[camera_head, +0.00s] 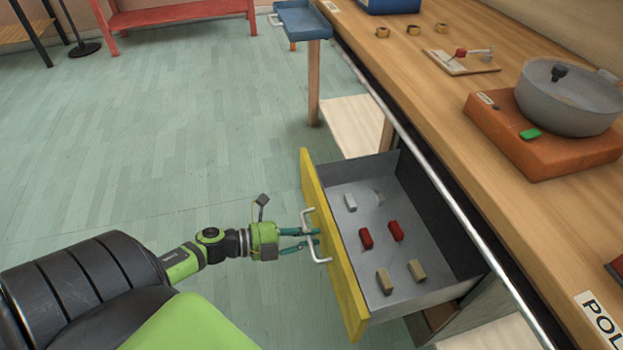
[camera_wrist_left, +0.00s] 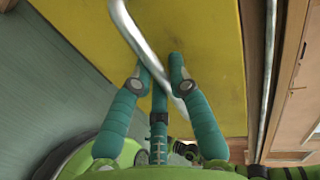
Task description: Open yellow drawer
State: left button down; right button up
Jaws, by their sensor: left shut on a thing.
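The yellow drawer (camera_head: 331,240) stands pulled out from under the wooden bench, its grey inside in view. Its white bar handle (camera_head: 306,222) is on the yellow front. My left gripper (camera_head: 312,238) is shut on the handle, its teal fingers around the bar. The left wrist view shows the handle (camera_wrist_left: 127,28) running between the fingers (camera_wrist_left: 163,75) against the yellow front (camera_wrist_left: 205,40). Small blocks lie in the drawer: a white one (camera_head: 350,203), two red ones (camera_head: 366,238) and two beige ones (camera_head: 384,281). My right gripper is not in view.
The wooden bench (camera_head: 440,130) with a metal front rail runs along the right. On it stand a grey pot (camera_head: 566,100) on an orange base (camera_head: 530,145) and a small board (camera_head: 462,62). A blue tray (camera_head: 300,20) is at the back. The green floor left of the drawer is clear.

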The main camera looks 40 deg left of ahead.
pick_arm(q)
jog(key=c, duration=1.1)
grip_release()
jog(key=shift+c, duration=0.2)
jog(key=v, duration=1.2)
